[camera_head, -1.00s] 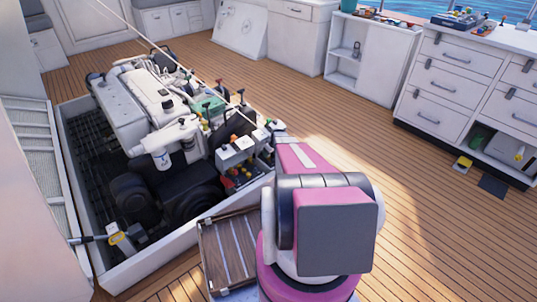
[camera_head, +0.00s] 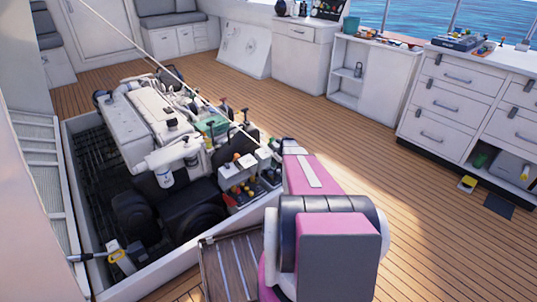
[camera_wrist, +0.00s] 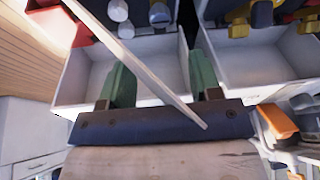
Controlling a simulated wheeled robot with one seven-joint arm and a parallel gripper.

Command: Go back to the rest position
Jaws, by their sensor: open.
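My gripper (camera_wrist: 159,65) shows in the wrist view as two green fingers set well apart on a dark blue bar. It is open, with nothing visible between the fingertips except a pale rod crossing in front. In the head view my pink and grey arm is at the lower middle, and it hides the gripper. The engine (camera_head: 140,125) sits in the open hatch (camera_head: 92,250) to the left of my arm. A control box with coloured knobs (camera_head: 240,175) is at the hatch's right side, close to my arm in the picture.
A thin pale pole (camera_head: 140,50) slants across the hatch; a pale rod (camera_wrist: 150,75) also crosses the wrist view. A slatted wooden panel (camera_head: 232,270) lies beside my arm. White drawers (camera_head: 450,100) stand at right. The wooden deck (camera_head: 430,220) between is mostly clear.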

